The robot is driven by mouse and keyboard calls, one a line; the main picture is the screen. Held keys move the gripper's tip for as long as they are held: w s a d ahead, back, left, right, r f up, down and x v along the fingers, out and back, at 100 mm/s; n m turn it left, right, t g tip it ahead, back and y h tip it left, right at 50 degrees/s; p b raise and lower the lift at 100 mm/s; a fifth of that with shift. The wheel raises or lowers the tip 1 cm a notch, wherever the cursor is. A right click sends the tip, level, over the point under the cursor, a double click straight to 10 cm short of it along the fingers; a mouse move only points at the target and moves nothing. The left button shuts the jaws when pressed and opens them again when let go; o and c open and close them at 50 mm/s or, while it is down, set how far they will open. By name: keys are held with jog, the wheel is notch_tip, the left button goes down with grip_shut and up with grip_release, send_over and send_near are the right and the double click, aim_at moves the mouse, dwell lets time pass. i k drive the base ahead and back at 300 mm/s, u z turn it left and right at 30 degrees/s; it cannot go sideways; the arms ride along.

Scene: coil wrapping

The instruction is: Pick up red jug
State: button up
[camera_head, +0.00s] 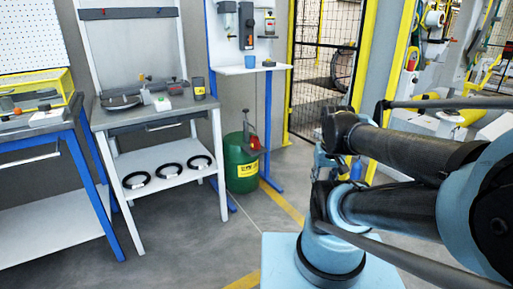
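No red jug can be made out clearly. A small red item (254,143) shows at the top of the green drum (241,165), beside a dark upright part; it is too small to tell what it is. My arm fills the right side, with dark links and light blue joints. It is apart from the drum, to its right. I cannot make out my gripper's fingers among the arm parts, nor whether they hold anything.
A grey-topped workbench (150,113) holds tools, with several black rings on its lower shelf (165,165). A small white table (250,70) carries a blue cup (250,61). A yellow-framed mesh gate (322,60) stands behind. Floor (190,235) in front is clear.

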aim_at(255, 143)
jog(key=z, duration=0.05)
jog(key=i, duration=1)
jog(key=u, duration=0.05)
